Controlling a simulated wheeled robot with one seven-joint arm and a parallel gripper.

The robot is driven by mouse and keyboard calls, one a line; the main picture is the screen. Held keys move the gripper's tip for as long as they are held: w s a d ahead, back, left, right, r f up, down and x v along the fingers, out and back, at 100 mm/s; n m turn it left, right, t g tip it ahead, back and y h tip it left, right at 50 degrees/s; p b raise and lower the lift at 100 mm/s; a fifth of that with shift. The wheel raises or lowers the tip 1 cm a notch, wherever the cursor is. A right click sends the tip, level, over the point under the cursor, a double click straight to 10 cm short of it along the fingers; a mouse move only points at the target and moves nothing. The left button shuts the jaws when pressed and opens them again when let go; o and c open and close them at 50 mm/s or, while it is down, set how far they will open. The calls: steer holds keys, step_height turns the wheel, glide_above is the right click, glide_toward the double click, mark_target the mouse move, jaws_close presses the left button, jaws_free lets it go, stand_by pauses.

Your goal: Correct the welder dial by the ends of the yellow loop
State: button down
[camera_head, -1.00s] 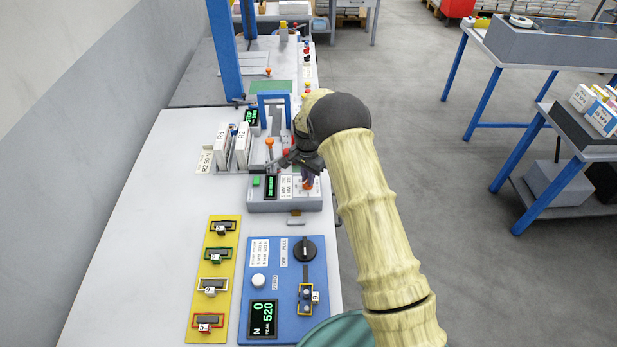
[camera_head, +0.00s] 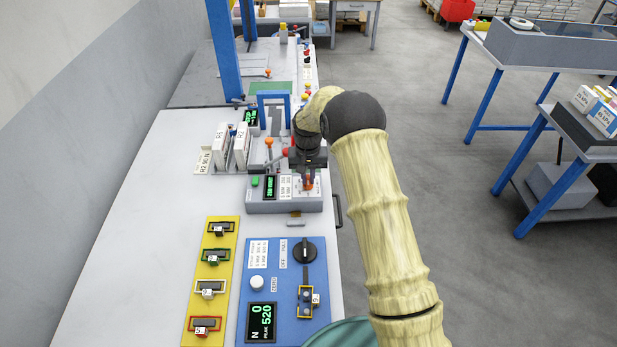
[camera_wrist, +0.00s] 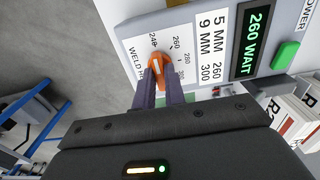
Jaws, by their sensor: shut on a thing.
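The grey welder (camera_head: 262,207) stands mid-bench; its display (camera_wrist: 256,36) reads "260 WAIT" in the wrist view. Its orange dial (camera_wrist: 158,72) sits on a white scale marked 240 to 300. My gripper (camera_wrist: 159,84) is shut on the dial, one dark finger on each side; it also shows at the dial in the head view (camera_head: 308,182). The dial's exact setting is hard to read. A card (camera_wrist: 212,45) beside it reads "5 MM 260" and "9 MM 300". The yellow loop (camera_head: 300,311) sits on the blue tester, beside a small tag that seems to read 9.
The blue tester (camera_head: 283,328) shows 0 N and peak 520. A yellow board (camera_head: 213,270) holds several coloured loops to its left. A green button (camera_wrist: 286,55) is beside the welder display. The bench's left side is clear.

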mark_target(308, 179)
stand_by(0.4)
steer(key=c, duration=1.5)
jaws_free()
steer(key=shift+o, duration=0.2)
steer(key=shift+r, duration=0.1)
step_height(308, 179, up, 17)
steer(key=b, duration=0.2)
steer(key=shift+r+b, duration=0.15)
steer(key=shift+b, duration=0.25)
steer(key=s+d+f+t, duration=0.1)
steer(key=s+d, duration=0.3)
steer(key=s, duration=0.6)
steer(key=s+d+f, duration=0.2)
steer(key=s+d, duration=0.3)
steer(key=s, duration=0.5)
steer(key=s+d+f+t, duration=0.1)
steer(key=s+d, duration=0.3)
steer(key=s, duration=0.5)
steer(key=shift+s+d+f+t, duration=0.25)
steer(key=shift+s+f+t, duration=0.05)
steer(key=shift+s, duration=0.1)
